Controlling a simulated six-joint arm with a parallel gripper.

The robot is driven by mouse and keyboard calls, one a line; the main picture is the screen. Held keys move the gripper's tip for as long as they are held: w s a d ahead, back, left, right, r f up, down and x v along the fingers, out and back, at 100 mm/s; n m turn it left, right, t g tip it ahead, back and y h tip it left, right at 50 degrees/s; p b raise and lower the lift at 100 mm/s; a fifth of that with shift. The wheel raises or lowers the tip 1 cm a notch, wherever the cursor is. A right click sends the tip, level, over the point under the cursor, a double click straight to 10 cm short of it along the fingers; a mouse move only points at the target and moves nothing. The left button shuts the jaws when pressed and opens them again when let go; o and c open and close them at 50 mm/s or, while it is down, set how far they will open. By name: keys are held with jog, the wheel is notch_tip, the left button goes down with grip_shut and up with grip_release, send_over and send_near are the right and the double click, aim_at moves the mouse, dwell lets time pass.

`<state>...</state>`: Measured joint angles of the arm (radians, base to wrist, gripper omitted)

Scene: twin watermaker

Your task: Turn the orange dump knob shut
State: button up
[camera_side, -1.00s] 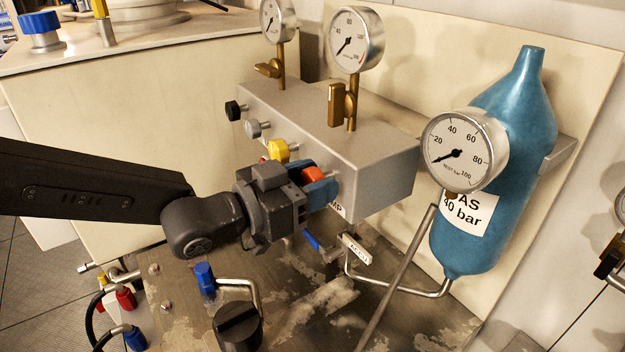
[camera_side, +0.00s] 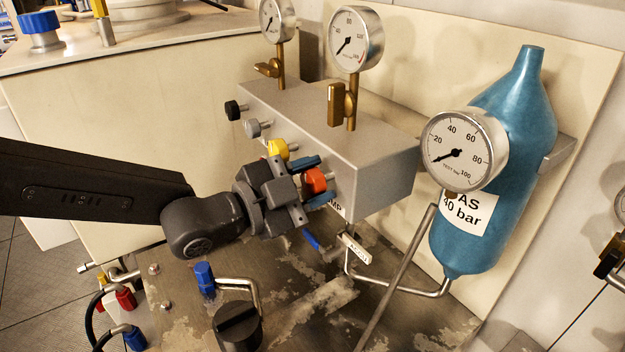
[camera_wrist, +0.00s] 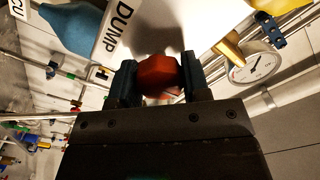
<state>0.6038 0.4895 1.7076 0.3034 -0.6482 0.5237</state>
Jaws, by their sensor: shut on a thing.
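The orange dump knob (camera_side: 315,181) sits on the front of the grey manifold block (camera_side: 375,165), at the right end of a row of knobs. My gripper (camera_side: 313,180) is shut on it, with one blue finger above and one below in the side view. In the wrist view the orange-red knob (camera_wrist: 159,75) is between the two blue fingers (camera_wrist: 158,82), below the DUMP label (camera_wrist: 119,28) on the block. The knob's stem and exact turn angle are partly hidden by the fingers.
A yellow knob (camera_side: 281,148) is close beside my gripper. Grey (camera_side: 254,128) and black (camera_side: 234,110) knobs are farther left. A gauge (camera_side: 463,150) and blue gas bottle (camera_side: 505,140) stand to the right. A blue-handled valve (camera_side: 313,240) is below.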

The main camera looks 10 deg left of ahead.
dwell(0.6)
jog(key=o, duration=0.9)
jog(key=shift+o, duration=0.2)
jog(key=v, duration=1.4)
jog(key=shift+w+r, duration=0.1)
